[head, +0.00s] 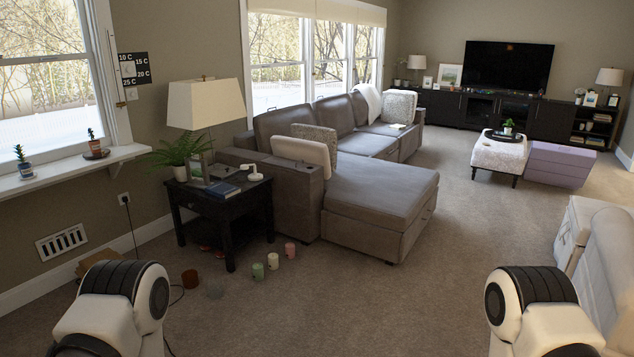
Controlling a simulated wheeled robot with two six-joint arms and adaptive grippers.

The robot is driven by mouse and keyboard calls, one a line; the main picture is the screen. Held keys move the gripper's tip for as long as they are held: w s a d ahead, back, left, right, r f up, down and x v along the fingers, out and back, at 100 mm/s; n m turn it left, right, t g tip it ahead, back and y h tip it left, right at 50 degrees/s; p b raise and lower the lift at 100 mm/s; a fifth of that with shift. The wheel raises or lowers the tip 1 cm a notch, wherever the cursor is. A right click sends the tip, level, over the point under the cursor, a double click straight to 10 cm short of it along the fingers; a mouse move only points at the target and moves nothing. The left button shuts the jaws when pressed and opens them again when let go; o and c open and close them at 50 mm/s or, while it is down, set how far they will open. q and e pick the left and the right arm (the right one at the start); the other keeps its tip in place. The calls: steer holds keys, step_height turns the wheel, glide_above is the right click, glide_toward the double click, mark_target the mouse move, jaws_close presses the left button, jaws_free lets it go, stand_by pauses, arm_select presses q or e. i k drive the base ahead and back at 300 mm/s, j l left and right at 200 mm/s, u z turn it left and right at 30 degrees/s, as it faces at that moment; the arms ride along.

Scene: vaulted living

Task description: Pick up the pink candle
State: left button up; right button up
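The pink candle (290,249) stands upright on the carpet, near the base of the grey sofa. It is the rightmost of a row of small candles. A white candle (273,261) and a green candle (258,271) stand to its left and nearer to me. A brown candle (190,279) and a dull grey one (215,289) are further left. Parts of my two arms show at the bottom left and bottom right, well apart from the candles. Neither gripper is in the picture.
A black side table (226,213) with a lamp (206,105), plant and books stands just behind the candles. The grey sofa (385,200) lies behind and right. A light armchair (604,250) is at the right edge. The carpet in the middle is clear.

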mark_target(291, 247)
steer(key=i, duration=0.85)
steer(key=i+u, duration=0.1)
steer(key=i, duration=0.7)
steer(key=i+l, duration=0.15)
steer(key=i, duration=1.55)
steer(key=i+l+u, duration=0.1)
steer(key=i, duration=0.7)
steer(key=i+l, duration=0.2)
steer(key=i, duration=0.65)
